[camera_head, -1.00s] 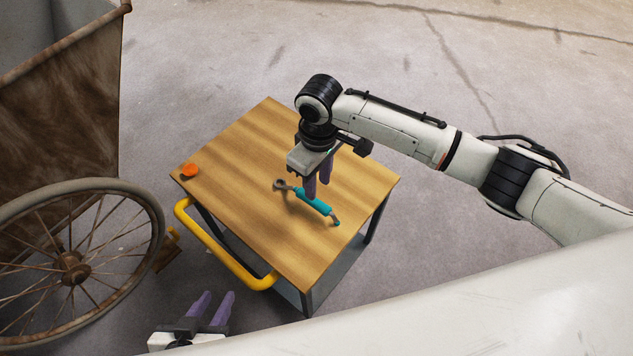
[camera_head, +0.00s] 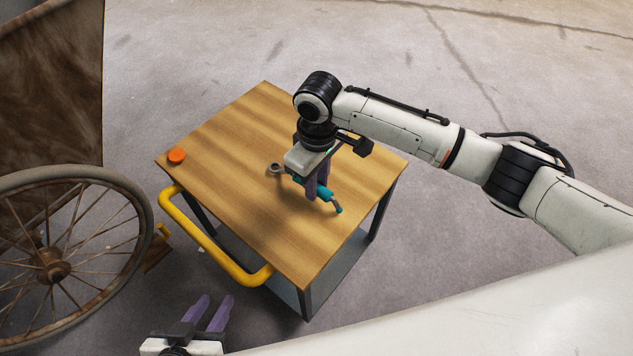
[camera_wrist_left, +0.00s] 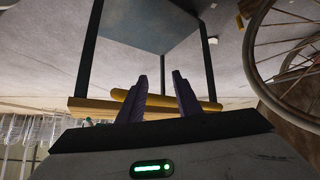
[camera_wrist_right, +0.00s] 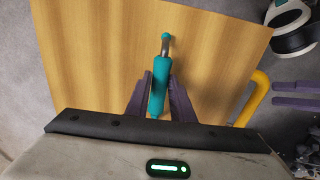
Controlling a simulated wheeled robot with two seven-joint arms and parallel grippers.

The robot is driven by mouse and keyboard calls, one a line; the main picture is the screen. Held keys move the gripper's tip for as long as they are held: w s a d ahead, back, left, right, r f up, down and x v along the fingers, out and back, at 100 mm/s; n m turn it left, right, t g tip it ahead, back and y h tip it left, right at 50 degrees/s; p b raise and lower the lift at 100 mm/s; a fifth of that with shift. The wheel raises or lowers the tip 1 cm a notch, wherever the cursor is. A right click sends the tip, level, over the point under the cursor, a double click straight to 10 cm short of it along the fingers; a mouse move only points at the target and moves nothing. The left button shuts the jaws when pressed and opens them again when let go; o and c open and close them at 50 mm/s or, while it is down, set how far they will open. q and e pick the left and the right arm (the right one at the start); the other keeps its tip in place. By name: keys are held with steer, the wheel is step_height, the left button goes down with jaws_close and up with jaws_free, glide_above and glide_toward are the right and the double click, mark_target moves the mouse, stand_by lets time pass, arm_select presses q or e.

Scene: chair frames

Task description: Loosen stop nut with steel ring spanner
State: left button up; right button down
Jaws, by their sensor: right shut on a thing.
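A ring spanner with a teal handle (camera_head: 328,193) and a dark metal ring end (camera_head: 275,169) is at the wooden cart top. My right gripper (camera_head: 314,194) points down and is shut on the spanner's handle. In the right wrist view the teal handle (camera_wrist_right: 159,88) runs between the two purple fingers (camera_wrist_right: 159,78). I cannot tell whether the spanner is clear of the wood. My left gripper (camera_head: 214,302) is open and empty, low in front of the cart; its spread fingers show in the left wrist view (camera_wrist_left: 160,92). I cannot make out a stop nut.
The cart top (camera_head: 235,130) is mostly clear, with an orange round object (camera_head: 177,155) at its left corner. A yellow handle (camera_head: 205,245) runs along its near-left side. A rusty spoked wheel (camera_head: 52,266) stands at the left, beside a brown panel (camera_head: 50,90).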

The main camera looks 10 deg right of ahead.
step_height(320, 180, up, 5)
steer(key=p, duration=0.6)
steer(key=shift+r+p, duration=0.15)
steer(key=shift+p, duration=0.15)
